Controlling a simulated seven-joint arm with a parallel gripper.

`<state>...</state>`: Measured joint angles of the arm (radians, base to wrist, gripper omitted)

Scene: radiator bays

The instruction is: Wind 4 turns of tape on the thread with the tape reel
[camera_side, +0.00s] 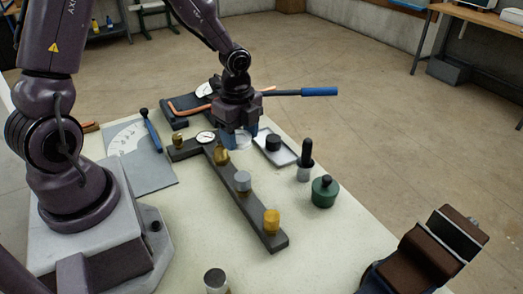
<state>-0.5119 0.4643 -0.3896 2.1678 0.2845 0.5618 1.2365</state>
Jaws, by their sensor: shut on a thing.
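My gripper (241,143) points down over the far part of the bench, beside the dark manifold bar (256,213). It is shut on a small whitish thing, which looks like the tape reel (243,141); the fingers hide much of it. A brass threaded fitting (221,156) stands upright on the bar, just left of and nearer than the gripper. I cannot tell whether the reel touches this fitting, or whether there is tape on its thread. A grey cap (242,180) and a yellow-brass fitting (271,219) stand further along the bar.
A gauge (205,137) and a small brass piece (178,141) sit on the bar's left arm. A tray (284,155), a black-handled tool (306,160) and a green pot (324,192) stand right. A blue-handled tool (318,92) lies behind. The front bench is mostly clear around a metal cup (215,281).

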